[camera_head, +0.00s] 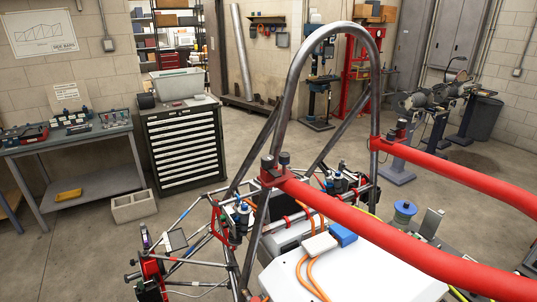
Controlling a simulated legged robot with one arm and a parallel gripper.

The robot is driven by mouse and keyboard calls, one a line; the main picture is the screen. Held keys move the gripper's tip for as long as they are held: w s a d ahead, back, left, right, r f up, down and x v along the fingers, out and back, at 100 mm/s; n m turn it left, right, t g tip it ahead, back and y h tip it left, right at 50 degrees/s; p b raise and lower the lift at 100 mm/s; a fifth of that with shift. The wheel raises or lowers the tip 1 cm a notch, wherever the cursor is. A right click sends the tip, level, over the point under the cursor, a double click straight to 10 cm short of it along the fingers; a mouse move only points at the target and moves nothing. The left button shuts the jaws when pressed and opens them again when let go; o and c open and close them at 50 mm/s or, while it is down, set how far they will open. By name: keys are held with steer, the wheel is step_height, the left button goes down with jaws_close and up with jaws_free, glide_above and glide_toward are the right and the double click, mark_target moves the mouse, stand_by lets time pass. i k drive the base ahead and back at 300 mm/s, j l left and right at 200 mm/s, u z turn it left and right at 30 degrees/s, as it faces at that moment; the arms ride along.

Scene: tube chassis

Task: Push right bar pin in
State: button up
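Two red bars run from the grey tube hoop (291,75) toward the lower right. The nearer bar (400,242) meets the hoop's near leg at a red clamp (275,178). Dark upright pin-like knobs (284,158) stand on that clamp. The farther bar (450,170), to the right at the hoop, meets the far leg at another red clamp (378,143). I cannot tell how deep either pin sits. My gripper is not in view.
A white box (375,275) with orange cables lies inside the tube chassis under the bars. A workbench (75,140) and a drawer cabinet (184,140) stand at the left. Floor beyond the chassis is open.

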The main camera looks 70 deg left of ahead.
mark_target(284, 157)
steer(key=u, duration=2.55)
